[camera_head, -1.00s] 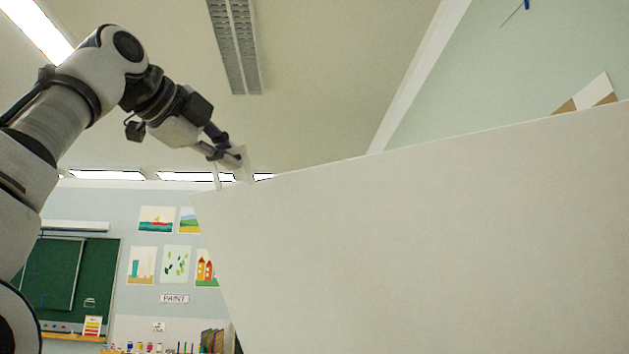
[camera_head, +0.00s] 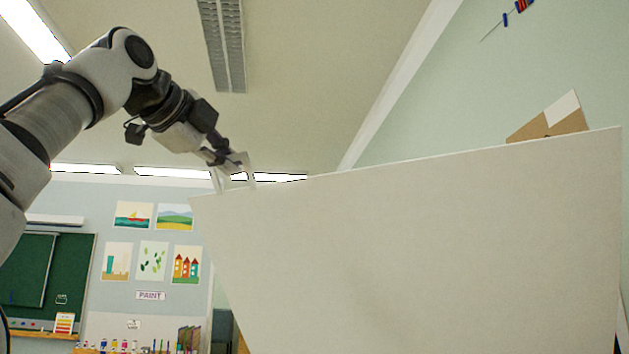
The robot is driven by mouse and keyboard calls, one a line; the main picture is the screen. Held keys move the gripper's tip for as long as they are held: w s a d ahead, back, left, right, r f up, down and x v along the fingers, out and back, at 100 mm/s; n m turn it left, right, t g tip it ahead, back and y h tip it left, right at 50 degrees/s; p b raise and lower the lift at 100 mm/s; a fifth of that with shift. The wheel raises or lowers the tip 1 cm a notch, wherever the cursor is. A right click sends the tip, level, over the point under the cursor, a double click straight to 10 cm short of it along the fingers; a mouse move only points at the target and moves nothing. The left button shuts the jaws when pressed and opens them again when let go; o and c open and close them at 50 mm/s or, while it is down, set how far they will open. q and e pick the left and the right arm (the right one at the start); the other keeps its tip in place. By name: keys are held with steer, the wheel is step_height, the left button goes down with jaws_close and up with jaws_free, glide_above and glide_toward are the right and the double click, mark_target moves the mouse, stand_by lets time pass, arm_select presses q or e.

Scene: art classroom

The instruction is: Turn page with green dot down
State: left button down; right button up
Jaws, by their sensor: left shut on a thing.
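A large blank off-white page (camera_head: 420,250) fills the lower right of the head view, its top edge sloping up to the right. No green dot shows on the side facing me. My left gripper (camera_head: 236,182) is at the page's upper left corner, shut on its top edge with the fingers pointing down. What lies behind the page is hidden. My right gripper is not in view.
A brown and white board (camera_head: 550,118) shows behind the page's upper right edge. A green chalkboard (camera_head: 60,275), wall pictures (camera_head: 152,260) and a shelf with paint jars (camera_head: 125,346) are far back at the left.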

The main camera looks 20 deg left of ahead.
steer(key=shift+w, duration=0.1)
arm_select(q)
steer(key=s+f+b, duration=0.6)
steer(key=s+b, duration=0.1)
steer(key=b, duration=0.1)
steer(key=shift+a, duration=0.25)
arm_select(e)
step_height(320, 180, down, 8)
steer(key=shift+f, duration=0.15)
arm_select(q)
steer(key=shift+f, duration=0.15)
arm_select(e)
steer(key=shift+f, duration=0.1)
